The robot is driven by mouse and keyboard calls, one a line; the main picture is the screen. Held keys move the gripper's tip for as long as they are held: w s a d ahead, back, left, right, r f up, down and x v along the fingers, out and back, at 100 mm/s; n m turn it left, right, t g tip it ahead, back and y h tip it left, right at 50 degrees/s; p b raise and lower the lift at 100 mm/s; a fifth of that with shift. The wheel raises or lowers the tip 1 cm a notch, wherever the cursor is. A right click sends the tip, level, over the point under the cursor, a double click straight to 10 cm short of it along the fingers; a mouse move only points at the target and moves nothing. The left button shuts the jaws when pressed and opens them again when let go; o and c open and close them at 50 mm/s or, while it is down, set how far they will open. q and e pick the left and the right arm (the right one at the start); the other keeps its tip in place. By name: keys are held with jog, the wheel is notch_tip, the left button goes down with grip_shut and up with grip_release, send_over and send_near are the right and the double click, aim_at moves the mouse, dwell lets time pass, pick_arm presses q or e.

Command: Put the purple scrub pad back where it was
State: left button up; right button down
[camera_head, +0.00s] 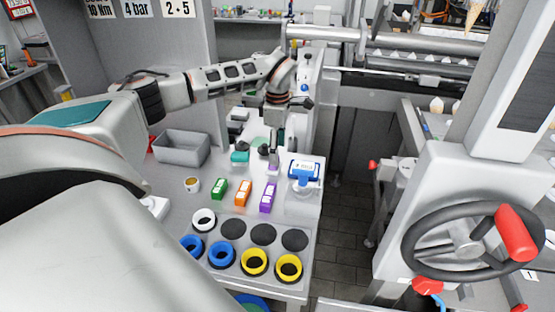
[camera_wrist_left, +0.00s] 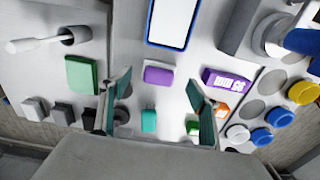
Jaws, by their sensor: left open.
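The purple scrub pad (camera_wrist_left: 158,75) lies on the light bench top in the left wrist view, between the two fingers of my left gripper (camera_wrist_left: 159,86). The fingers are apart, and I cannot tell how far above the pad they are. In the head view my left gripper (camera_head: 269,153) points down over the bench, with a small part of the purple pad (camera_head: 273,166) showing by its fingertips. My right gripper is not in view.
Green (camera_head: 219,188), orange (camera_head: 243,193) and purple (camera_head: 267,197) boxes stand in front of the pads. A blue-framed scale (camera_head: 304,170) is to the right. A grey bin (camera_head: 181,148) is at the left. Coloured rings (camera_head: 254,263) and dark discs (camera_head: 263,234) occupy the front.

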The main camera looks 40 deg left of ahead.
pick_arm(q)
notch_tip(320, 180, up, 7)
dwell(0.3)
dwell(0.5)
